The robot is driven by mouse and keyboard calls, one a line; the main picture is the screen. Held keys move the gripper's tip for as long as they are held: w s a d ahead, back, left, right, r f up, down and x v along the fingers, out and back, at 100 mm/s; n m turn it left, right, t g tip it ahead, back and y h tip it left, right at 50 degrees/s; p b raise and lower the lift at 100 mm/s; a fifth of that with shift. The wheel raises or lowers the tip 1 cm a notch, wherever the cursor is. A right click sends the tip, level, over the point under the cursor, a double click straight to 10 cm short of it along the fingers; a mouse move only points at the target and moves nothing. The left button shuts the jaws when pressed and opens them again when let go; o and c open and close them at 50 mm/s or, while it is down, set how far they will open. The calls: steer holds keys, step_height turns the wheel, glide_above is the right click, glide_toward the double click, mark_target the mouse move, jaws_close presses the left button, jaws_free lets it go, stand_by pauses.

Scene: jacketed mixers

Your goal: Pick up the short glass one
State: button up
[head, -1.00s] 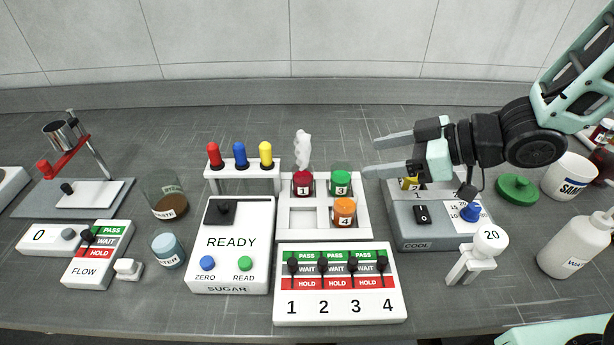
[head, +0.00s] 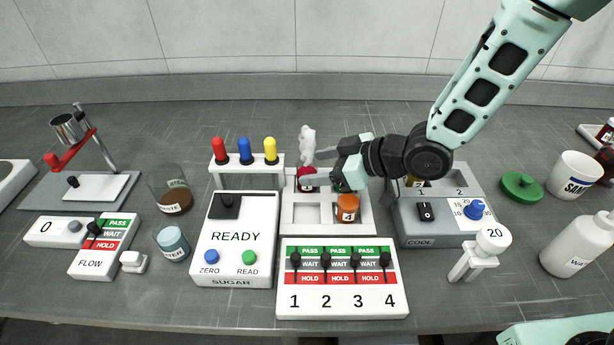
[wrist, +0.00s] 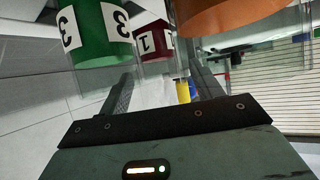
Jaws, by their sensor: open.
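Two glass vessels stand on the left of the bench in the head view. The short one (head: 173,243) holds pale blue liquid and has a partly legible label ending in "TER". The taller one (head: 170,193) holds a brown layer and is labelled waste. My gripper (head: 308,163) is open, far right of both, low over the back of the white jar rack (head: 357,226). It is close to red jar 1 (head: 307,183) and green jar 3 (head: 340,187), which it partly hides. The wrist view shows the green jar (wrist: 100,32) and red jar (wrist: 153,42) near the spread fingers.
Orange jar 4 (head: 347,208) sits in the rack's front right. The sugar reader (head: 235,240) and a stand with coloured bulbs (head: 245,165) lie between the rack and the glasses. A flow box (head: 100,245) is left of the short glass.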

steer(key=shift+x, duration=0.9)
steer(key=c, duration=1.1)
steer(key=shift+r, duration=0.1)
steer(key=shift+c, duration=0.2)
